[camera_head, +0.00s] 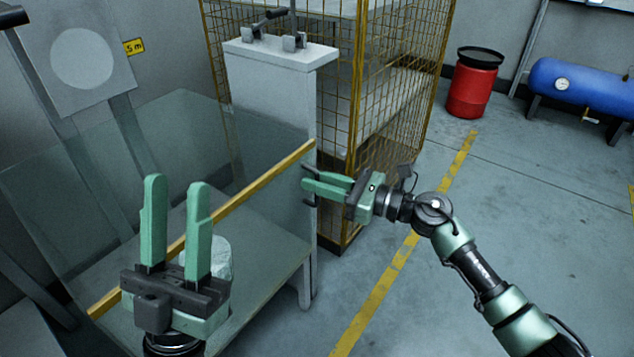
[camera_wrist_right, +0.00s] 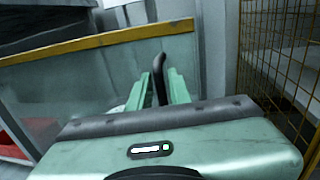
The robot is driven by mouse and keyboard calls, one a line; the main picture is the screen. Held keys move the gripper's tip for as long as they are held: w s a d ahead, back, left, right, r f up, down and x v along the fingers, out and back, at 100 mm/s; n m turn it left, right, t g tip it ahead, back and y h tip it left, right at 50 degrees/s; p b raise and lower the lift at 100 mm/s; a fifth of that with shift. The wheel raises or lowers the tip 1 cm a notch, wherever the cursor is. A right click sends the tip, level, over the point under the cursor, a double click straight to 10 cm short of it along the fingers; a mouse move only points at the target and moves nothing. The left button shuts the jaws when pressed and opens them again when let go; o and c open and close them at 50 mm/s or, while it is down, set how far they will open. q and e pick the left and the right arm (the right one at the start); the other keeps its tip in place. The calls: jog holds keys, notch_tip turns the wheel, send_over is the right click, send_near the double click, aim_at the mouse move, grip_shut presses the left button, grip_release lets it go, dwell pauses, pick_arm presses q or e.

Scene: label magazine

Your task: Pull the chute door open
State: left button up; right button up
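A dark upright handle (camera_head: 308,185) stands at the right end of a clear panel with a yellow top edge (camera_head: 262,184), beside a pale cabinet. I take it for the chute door's handle; the door's outline is not clear. My right gripper (camera_head: 307,180) reaches it from the right. In the right wrist view the handle (camera_wrist_right: 160,70) stands between the two green fingertips (camera_wrist_right: 160,78), which look closed on it; part of it is hidden. My left gripper (camera_head: 175,183) is open and empty, fingers up, in front of the panel.
The pale cabinet (camera_head: 270,90) carries dark clamps (camera_head: 272,32) on top. A yellow wire cage (camera_head: 395,100) stands close behind my right gripper. A white rounded object (camera_head: 222,258) sits behind my left gripper. A red drum (camera_head: 473,85) and blue tank (camera_head: 580,85) stand back right. The right floor is open.

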jog(key=shift+a, duration=0.1)
grip_shut()
dwell(1.4)
